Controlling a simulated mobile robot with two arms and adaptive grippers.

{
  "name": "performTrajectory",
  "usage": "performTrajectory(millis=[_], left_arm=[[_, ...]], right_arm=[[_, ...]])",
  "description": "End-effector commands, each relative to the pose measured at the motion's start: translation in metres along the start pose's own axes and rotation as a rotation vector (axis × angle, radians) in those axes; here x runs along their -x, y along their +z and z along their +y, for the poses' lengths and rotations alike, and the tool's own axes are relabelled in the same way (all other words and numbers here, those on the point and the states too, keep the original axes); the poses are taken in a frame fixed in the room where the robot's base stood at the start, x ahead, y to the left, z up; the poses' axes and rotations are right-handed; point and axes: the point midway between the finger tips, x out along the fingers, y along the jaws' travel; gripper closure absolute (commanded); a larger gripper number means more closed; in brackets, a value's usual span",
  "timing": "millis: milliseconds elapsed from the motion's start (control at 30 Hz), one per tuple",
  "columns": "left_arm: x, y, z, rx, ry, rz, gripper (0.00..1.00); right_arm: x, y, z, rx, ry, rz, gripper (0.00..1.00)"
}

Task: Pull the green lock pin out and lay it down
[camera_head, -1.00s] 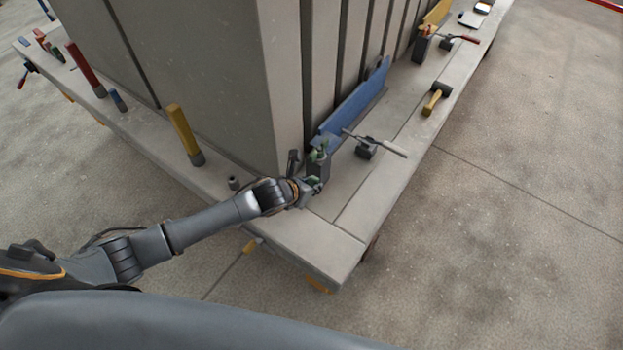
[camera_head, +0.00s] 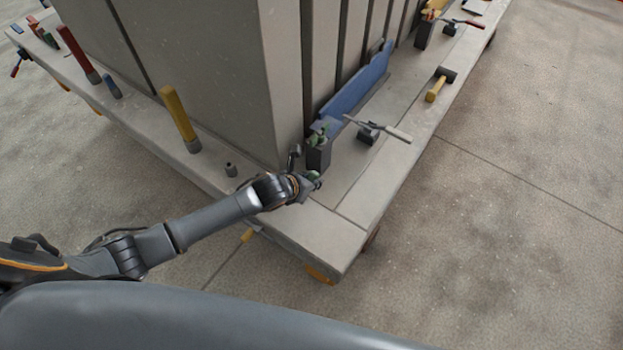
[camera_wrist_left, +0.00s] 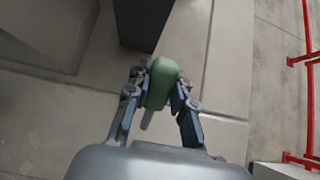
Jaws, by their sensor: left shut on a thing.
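My left gripper (camera_head: 312,183) is shut on the green lock pin (camera_head: 315,175), low over the near corner of the ledge. In the left wrist view the pin's green body (camera_wrist_left: 161,84) sits between the fingertips (camera_wrist_left: 160,92), with a grey shaft pointing back toward the palm. The pin is apart from the dark block (camera_head: 318,156), which stands at the end of the blue panel (camera_head: 352,95). Another green part (camera_head: 319,134) is on top of that block. I cannot tell whether the pin touches the ledge. My right gripper is not in view.
The pale ledge (camera_head: 318,230) is bare at the near corner. A clamp with a pale handle (camera_head: 390,131) and a yellow-handled hammer (camera_head: 436,90) lie farther along. A yellow post (camera_head: 178,114) and a small dark stub (camera_head: 231,170) stand to the left. The tall grey panel (camera_head: 215,80) rises behind.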

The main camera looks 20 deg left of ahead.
Motion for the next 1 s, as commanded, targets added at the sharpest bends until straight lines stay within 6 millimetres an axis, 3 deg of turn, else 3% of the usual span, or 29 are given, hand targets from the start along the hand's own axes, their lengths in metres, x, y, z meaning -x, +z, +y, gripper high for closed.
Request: performTrajectory(millis=[33, 67, 167, 200, 633, 1000], left_arm=[[0.000, 0.000, 0.000, 0.000, 0.000, -0.001, 1.00], [0.000, 0.000, 0.000, 0.000, 0.000, -0.001, 0.73], [0.000, 0.001, 0.000, 0.000, 0.000, -0.001, 0.53], [0.000, 0.000, 0.000, 0.000, 0.000, -0.001, 0.51], [0.009, 0.000, 0.001, -0.002, 0.001, 0.000, 0.51], [0.074, -0.001, 0.001, -0.005, 0.000, -0.001, 0.51]], right_arm=[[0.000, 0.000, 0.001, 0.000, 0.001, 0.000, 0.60], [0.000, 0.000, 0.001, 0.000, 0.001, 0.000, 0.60], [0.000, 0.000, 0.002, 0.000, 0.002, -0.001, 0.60], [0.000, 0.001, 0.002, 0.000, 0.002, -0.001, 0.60], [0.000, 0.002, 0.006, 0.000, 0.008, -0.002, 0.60], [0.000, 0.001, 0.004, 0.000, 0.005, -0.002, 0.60]])
